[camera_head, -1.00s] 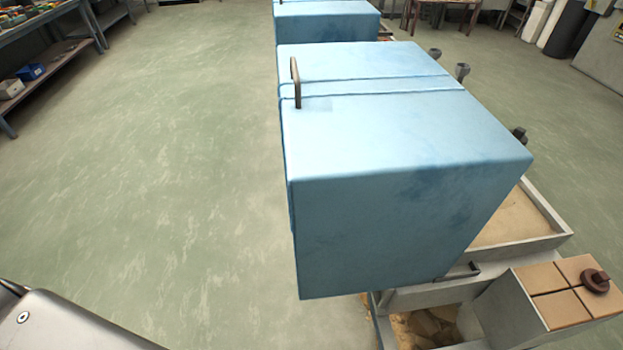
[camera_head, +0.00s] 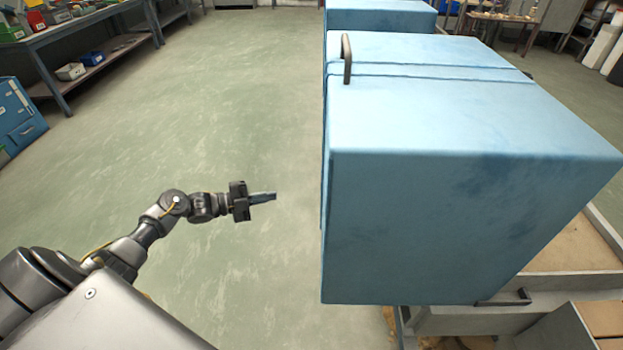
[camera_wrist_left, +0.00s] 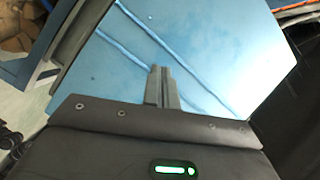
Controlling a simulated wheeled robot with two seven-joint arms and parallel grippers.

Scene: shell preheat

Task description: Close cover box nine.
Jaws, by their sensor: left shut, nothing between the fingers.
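A large light-blue cover box (camera_head: 430,225) fills the centre right of the head view. A dark upright handle (camera_head: 347,59) stands at its left edge, near two parallel ridges across its top. I see no number on it, and I cannot tell how its lower edge sits on the base. My left gripper (camera_head: 262,197) is shut and empty, left of the box and apart from it. The left wrist view shows its closed fingers (camera_wrist_left: 161,86) in front of a blue ridged surface (camera_wrist_left: 215,50). My right gripper is not in view.
A pale frame with a sandy tray (camera_head: 575,245) lies beyond the box at the right. Another blue box (camera_head: 380,16) stands behind. A workbench (camera_head: 75,45) and a blue cabinet (camera_head: 18,115) are at the left. The green floor (camera_head: 240,110) between is clear.

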